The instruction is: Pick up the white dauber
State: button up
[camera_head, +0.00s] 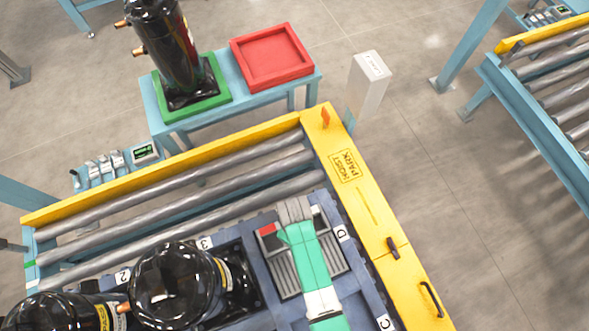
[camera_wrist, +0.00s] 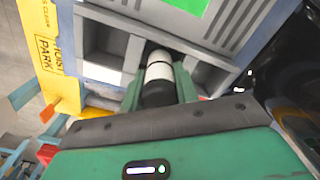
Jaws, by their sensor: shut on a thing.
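The white dauber (camera_wrist: 159,72) shows in the wrist view as a short white cylinder with dark bands. It sits between the two green fingers of my gripper (camera_wrist: 157,92), which are shut on it. Its far end is at a dark opening in the grey tray (camera_wrist: 105,38), and I cannot tell if it is clear of it. In the head view my gripper (camera_head: 292,234) is over the tray (camera_head: 337,252), and the dauber cannot be made out there.
Black compressors (camera_head: 178,285) stand close on the left. A yellow rail (camera_head: 372,215) with a handle and an orange upright piece borders the right. A red tray (camera_head: 272,58) and another compressor (camera_head: 168,45) on a green base are on the rear blue table.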

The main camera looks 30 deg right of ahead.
notch_tip(320, 180, up, 10)
jog(key=shift+r+p, duration=0.1)
jog(key=shift+p, duration=0.8)
